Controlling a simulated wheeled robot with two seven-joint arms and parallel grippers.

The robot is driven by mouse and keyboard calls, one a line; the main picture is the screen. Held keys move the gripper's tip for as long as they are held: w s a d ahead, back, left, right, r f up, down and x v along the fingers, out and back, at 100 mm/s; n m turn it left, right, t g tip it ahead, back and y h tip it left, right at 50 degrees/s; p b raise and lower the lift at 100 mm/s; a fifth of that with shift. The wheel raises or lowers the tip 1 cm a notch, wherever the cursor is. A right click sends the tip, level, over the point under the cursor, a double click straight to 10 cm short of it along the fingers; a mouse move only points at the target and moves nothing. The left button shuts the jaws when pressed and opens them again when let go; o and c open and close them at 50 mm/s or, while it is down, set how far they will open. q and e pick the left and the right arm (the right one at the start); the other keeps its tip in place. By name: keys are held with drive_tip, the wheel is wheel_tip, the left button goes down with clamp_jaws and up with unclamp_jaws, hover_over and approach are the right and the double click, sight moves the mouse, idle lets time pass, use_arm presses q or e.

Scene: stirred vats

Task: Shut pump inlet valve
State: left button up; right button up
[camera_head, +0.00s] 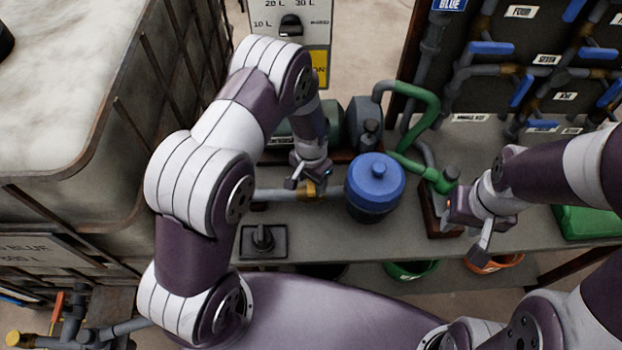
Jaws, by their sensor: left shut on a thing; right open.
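A grey pipe (272,194) runs along the bench to a brass valve body (306,189), which appears to be the pump inlet valve. My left gripper (303,180) is right at this valve and shut on its handle. The gripper hides the handle, so I cannot tell which way it is turned. A dark pump with a green motor (300,130) stands behind, partly covered by my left arm. My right gripper (466,228) is open and empty over the bench's right part, beside a green hose fitting (445,182).
A blue-lidded canister (375,185) stands just right of the valve. A large caged tank (70,90) fills the left. A panel of blue-handled valves (520,80) stands at the back right. Green (410,270) and orange (492,263) buckets sit below the bench.

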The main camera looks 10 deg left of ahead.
use_arm(q)
drive_tip(key=o, duration=0.4)
drive_tip(key=shift+m, duration=1.5)
drive_tip(key=shift+o, duration=0.5)
drive_tip(key=o, duration=0.9)
drive_tip(key=shift+r, duration=0.1)
wheel_tip(320, 180, up, 12)
drive_tip(key=shift+r+b, duration=0.25)
drive_tip(key=shift+b, duration=0.3)
